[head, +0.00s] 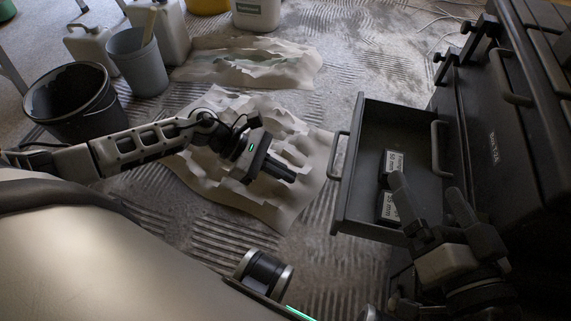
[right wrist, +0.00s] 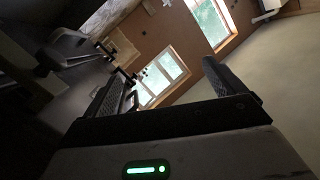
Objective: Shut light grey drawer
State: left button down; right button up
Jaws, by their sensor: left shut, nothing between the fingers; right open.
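The drawer (head: 348,207) stands open, pulled out to the left from a dark cabinet (head: 497,150) in the head view. It looks dark grey in this light. A bar handle (head: 335,156) is on its front. Two small boxes with white labels (head: 391,162) lie inside. My left gripper (head: 290,175) is shut and empty, to the left of the drawer front and apart from it. My right gripper (head: 428,192) is open and overlaps the drawer's near right corner in the picture, hiding part of it; I cannot tell whether it touches. Its fingers also show in the right wrist view (right wrist: 163,70), with nothing between them.
Crumpled pale sheets (head: 225,195) lie on the ridged floor left of the drawer. A black bucket (head: 72,100), a grey bucket (head: 138,62) and several canisters stand at the upper left. Other cabinet handles (head: 508,78) stick out at the right. Floor beyond the drawer is mostly clear.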

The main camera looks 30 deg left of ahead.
pick_arm(q)
jog(key=d+r+b+x, duration=0.1)
jog(key=x, duration=0.8)
jog(key=shift+w+d+r, duration=0.2)
jog(key=shift+w+d, duration=0.05)
jog(key=shift+d, duration=0.05)
pick_arm(e)
jog(key=shift+w+r+t+y, duration=0.2)
jog(key=shift+r+t+y, duration=0.1)
jog(key=shift+r+t, duration=0.15)
jog(key=shift+a, duration=0.1)
pick_arm(q)
jog(key=shift+d, duration=0.1)
